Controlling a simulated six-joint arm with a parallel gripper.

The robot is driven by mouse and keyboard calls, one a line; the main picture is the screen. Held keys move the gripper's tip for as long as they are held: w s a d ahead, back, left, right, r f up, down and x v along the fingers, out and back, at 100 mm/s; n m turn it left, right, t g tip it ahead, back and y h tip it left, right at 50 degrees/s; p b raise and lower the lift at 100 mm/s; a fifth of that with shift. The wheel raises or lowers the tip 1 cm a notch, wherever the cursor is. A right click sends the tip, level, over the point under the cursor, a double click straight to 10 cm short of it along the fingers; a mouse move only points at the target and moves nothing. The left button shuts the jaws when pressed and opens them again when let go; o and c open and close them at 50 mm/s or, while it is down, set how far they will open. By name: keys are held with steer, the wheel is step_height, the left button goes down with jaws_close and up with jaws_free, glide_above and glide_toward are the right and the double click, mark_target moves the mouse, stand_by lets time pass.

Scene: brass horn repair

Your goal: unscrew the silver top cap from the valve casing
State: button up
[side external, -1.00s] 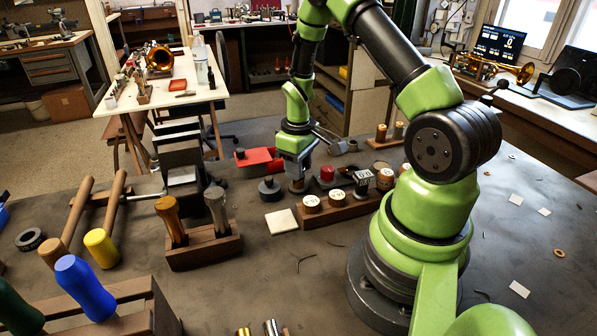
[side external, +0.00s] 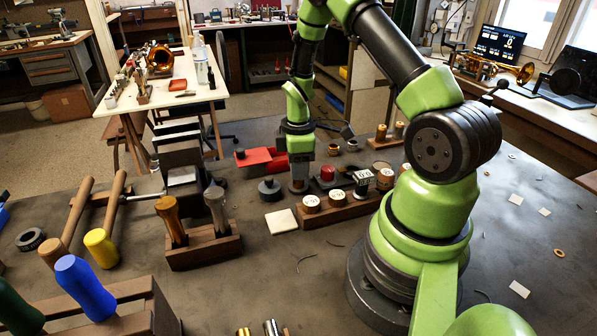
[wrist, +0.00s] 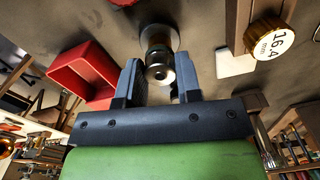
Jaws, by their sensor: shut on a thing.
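My gripper (wrist: 158,82) is shut on the silver top cap (wrist: 160,75), with one dark finger on each side of it. The cap sits at the near end of the valve casing (wrist: 154,37), a short dark and brassy cylinder on a round base. In the side external view my gripper (side external: 299,172) points straight down over the casing (side external: 298,188), which stands upright on the bench. The cap is hidden between the fingers in that view. I cannot tell whether any gap shows between cap and casing.
A red tray (side external: 262,160) lies behind and left of the casing. A dark knobbed piece (side external: 269,188) stands close on the left. A wooden block with labelled round pieces (side external: 338,212) is close on the right. A pale square (side external: 281,221) lies in front.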

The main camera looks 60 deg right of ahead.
steer(key=o, duration=1.2)
steer(key=m, duration=1.6)
steer(key=c, duration=1.3)
steer(key=n, duration=0.4)
